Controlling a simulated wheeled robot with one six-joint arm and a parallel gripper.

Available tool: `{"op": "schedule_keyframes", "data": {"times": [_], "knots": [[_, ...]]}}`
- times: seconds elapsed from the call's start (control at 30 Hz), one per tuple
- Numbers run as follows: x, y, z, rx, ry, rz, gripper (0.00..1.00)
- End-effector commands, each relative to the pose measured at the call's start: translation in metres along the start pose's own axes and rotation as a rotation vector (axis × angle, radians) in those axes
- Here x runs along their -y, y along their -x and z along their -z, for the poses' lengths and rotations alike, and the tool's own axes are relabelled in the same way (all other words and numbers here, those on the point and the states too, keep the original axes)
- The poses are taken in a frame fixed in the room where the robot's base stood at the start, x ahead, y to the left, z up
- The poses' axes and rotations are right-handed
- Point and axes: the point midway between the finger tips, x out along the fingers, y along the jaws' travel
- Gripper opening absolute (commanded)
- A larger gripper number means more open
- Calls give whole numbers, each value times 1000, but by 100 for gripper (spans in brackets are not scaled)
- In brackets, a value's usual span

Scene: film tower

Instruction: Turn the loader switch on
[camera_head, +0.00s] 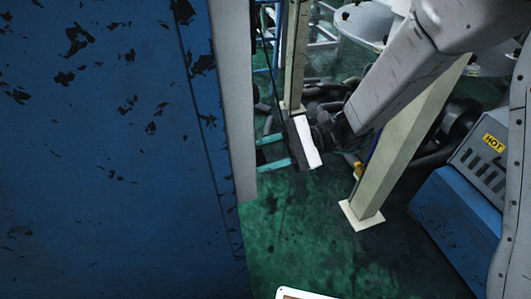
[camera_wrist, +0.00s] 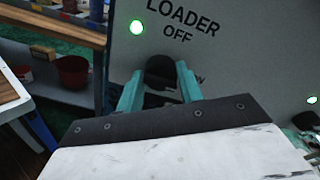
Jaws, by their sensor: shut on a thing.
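The loader switch (camera_wrist: 160,70) is a dark rotary knob on a grey panel (camera_wrist: 235,55) marked "LOADER" and "OFF", seen in the wrist view. "OFF" stands above the knob. Another label at its lower right is mostly hidden by a finger. A green lamp (camera_wrist: 137,27) glows at the upper left of the knob. My gripper (camera_wrist: 159,78) has its two teal fingers on either side of the knob and is shut on it. In the head view, my gripper (camera_head: 264,153) reaches left behind the edge of a cabinet, and the switch is hidden there.
A large blue cabinet (camera_head: 100,150) with worn paint fills the left of the head view. A pale post (camera_head: 375,190) stands near my arm. A blue unit with a "HOT" label (camera_head: 493,142) is at the right. Green floor (camera_head: 300,240) is open below.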

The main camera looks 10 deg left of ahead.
Motion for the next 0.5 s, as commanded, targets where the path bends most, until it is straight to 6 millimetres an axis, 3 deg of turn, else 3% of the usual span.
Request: {"op": "schedule_keyframes", "data": {"times": [0.13,0.17,0.23,0.5], "knots": [[2,0,0,-1,2,3,14],[2,0,0,-1,3,3,39],[2,0,0,-1,2,2,58],[1,1,0,0,2,1,58]]}}
